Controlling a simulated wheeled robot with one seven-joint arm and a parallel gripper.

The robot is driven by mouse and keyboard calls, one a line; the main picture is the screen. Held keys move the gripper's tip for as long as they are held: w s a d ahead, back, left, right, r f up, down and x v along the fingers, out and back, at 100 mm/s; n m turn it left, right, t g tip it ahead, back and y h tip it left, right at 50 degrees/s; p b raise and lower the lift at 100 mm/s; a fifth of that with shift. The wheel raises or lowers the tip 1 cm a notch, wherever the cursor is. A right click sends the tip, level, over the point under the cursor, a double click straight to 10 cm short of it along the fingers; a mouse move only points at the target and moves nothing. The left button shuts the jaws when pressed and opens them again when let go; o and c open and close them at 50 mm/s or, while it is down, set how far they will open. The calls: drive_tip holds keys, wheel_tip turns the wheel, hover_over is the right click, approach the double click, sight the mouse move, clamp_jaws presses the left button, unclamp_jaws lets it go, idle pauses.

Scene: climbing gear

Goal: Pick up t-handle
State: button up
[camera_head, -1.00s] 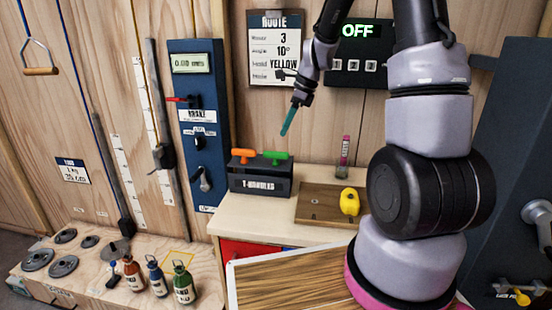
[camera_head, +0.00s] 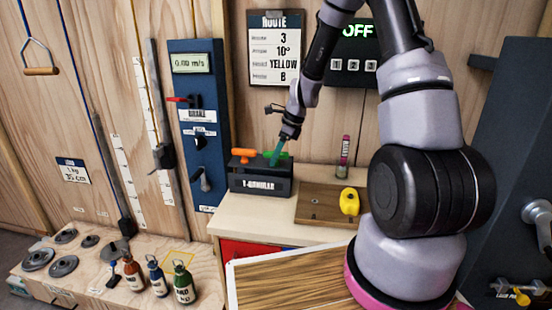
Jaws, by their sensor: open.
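Two T-handles stand in a dark box (camera_head: 260,185) labelled for T-handles on the wooden bench. The orange T-handle (camera_head: 244,153) is on the left, with its bar showing above the box. The green T-handle (camera_head: 270,155) is on the right and is partly hidden by my gripper. My gripper (camera_head: 273,162) is open, with teal fingers pointing down at the green T-handle's bar. From this angle I cannot tell whether the fingers touch the bar or straddle it.
A yellow climbing hold (camera_head: 349,202) sits on a wooden board (camera_head: 317,205) right of the box. A pink-capped tube (camera_head: 343,158) stands behind it. A blue panel (camera_head: 199,125) with levers is at the left. Several bottles stand on the lower left bench.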

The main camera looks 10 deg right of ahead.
drive_tip(key=shift+c, duration=0.3)
clamp_jaws()
wheel_tip(320, 180, up, 18)
idle(0.5)
drive_tip(key=c, duration=0.6)
unclamp_jaws()
clamp_jaws()
